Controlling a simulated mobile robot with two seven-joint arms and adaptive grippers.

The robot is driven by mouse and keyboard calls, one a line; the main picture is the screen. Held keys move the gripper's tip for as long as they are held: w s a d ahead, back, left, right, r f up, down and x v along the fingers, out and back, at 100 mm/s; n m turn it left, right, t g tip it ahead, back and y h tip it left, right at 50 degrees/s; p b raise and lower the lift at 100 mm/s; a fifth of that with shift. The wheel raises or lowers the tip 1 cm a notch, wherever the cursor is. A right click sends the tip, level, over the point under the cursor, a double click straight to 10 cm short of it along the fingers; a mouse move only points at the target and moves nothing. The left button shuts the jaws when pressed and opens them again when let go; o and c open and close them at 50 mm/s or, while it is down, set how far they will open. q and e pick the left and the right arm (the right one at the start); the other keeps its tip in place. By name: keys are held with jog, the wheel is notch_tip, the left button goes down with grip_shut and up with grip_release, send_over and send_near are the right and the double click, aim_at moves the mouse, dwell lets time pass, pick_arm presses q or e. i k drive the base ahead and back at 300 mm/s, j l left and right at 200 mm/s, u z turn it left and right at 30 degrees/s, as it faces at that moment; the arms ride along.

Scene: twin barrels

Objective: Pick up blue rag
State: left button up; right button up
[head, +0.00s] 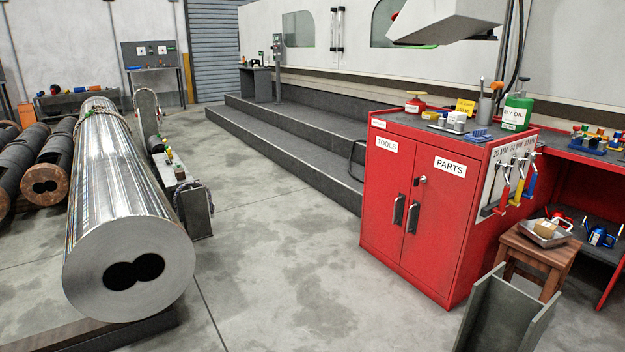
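I cannot make out a blue rag for certain. A small blue item (480,134) lies near the front edge of the red cabinet's top, and it is too small to tell whether it is cloth. Another blue object (600,237) sits on the lower shelf at the right, and its shape looks more like a tool. Neither of my grippers is in view.
The red cabinet (405,220) has two shut doors. A wooden stool (530,248) with a metal tray and a grey steel channel (497,312) stand by its right side. A large steel barrel (125,200) lies at left. The middle floor is clear.

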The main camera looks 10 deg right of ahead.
aim_at(479, 135)
jog(key=i+z, duration=0.3)
jog(key=i, duration=0.5)
jog(key=i+j+z, duration=0.15)
jog(key=i+z, duration=0.15)
jog(key=i, duration=0.45)
